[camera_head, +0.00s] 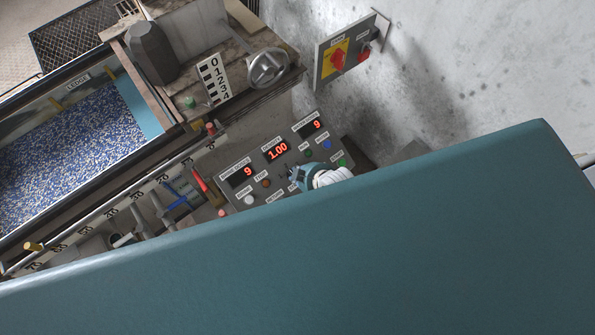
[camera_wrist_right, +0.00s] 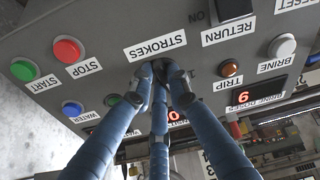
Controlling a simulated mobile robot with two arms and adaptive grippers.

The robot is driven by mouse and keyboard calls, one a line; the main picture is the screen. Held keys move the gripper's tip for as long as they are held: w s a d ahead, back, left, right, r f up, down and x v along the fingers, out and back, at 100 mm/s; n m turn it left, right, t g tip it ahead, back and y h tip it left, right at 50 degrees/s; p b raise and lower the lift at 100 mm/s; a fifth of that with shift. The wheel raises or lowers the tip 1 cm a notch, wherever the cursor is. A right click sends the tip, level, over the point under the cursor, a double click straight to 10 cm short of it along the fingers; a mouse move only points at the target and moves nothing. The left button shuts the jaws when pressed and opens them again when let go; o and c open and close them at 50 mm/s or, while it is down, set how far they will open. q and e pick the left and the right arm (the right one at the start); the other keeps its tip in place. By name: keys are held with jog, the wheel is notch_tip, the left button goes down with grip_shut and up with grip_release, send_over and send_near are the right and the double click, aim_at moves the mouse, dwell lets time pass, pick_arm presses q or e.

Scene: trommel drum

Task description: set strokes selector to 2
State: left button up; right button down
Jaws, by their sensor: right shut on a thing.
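The grey control panel (camera_head: 262,184) stands at the middle of the head view, with red-lit displays and coloured buttons. My right gripper (camera_head: 298,177) is at its lower edge. In the right wrist view the panel appears upside down, with the STROKES label (camera_wrist_right: 155,46) in the middle. The right gripper (camera_wrist_right: 165,80) has its blue fingers closed together just beside that label, shut on the strokes selector. The fingertips hide most of the selector, so its setting cannot be read. My left gripper is not in view.
Near the fingers in the right wrist view are the red STOP button (camera_wrist_right: 68,50), the orange TRIP button (camera_wrist_right: 229,68) and the black RETURN knob (camera_wrist_right: 233,8). A handwheel (camera_head: 268,68) and a wall switch box (camera_head: 345,50) stand behind the panel. A trough of blue-white granules (camera_head: 70,138) lies left.

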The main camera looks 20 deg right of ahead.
jog(key=shift+s+m+p, duration=0.1)
jog(key=shift+m+p, duration=0.25)
jog(key=shift+m, duration=0.65)
jog(key=c, duration=1.7)
grip_release()
jog(key=shift+o, duration=0.2)
jog(key=v, duration=1.2)
jog(key=shift+a, duration=0.15)
